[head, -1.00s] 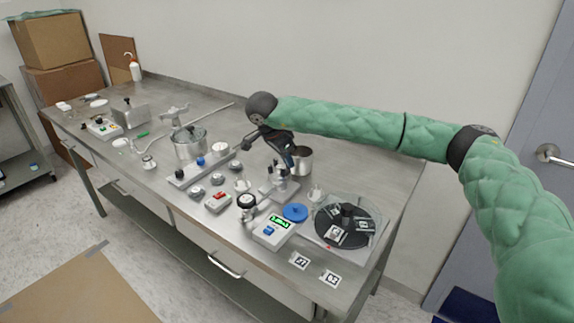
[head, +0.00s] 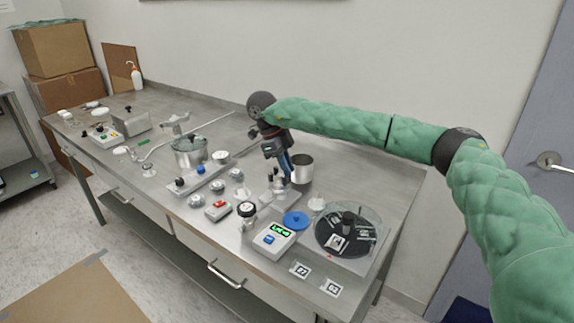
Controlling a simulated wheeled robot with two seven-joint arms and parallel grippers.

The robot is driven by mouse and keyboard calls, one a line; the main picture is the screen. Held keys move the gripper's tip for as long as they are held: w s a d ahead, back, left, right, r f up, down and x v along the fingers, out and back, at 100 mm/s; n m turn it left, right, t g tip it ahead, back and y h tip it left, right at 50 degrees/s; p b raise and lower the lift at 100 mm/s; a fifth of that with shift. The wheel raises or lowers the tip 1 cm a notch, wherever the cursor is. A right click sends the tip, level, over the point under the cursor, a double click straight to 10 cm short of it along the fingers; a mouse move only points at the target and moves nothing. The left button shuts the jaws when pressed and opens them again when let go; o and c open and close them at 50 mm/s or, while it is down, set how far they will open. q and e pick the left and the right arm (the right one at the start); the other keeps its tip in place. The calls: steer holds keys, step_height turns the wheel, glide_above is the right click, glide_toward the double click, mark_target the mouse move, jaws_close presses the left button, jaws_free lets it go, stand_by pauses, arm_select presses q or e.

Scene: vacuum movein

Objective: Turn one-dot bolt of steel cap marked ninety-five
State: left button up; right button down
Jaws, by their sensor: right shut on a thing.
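My right gripper (head: 286,182) comes in from the right on a green-sleeved arm and points down at a small steel fixture (head: 268,201) on the bench. It is shut on a small part there, which the fingers hide. I cannot tell whether that part is a bolt. Several small round grey metal pieces (head: 196,200) stand left of it. I cannot read a ninety-five or make out dots on any of them. A round dark turntable (head: 365,244) with pale cards is to the right of the gripper. My left gripper is not in view.
A steel cup (head: 302,168) stands close behind the gripper. A blue disc (head: 295,220), a display box with a blue button (head: 272,239) and a black-topped knob (head: 246,209) are in front. A steel pot (head: 188,152) is further left. The bench's back middle is clear.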

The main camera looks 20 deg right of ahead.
steer(key=shift+m+g+y, duration=0.3)
steer(key=shift+m+y, duration=0.1)
steer(key=shift+m, duration=0.8)
steer(key=shift+w, duration=0.1)
steer(key=c, duration=1.4)
jaws_free()
steer(key=shift+c, duration=0.2)
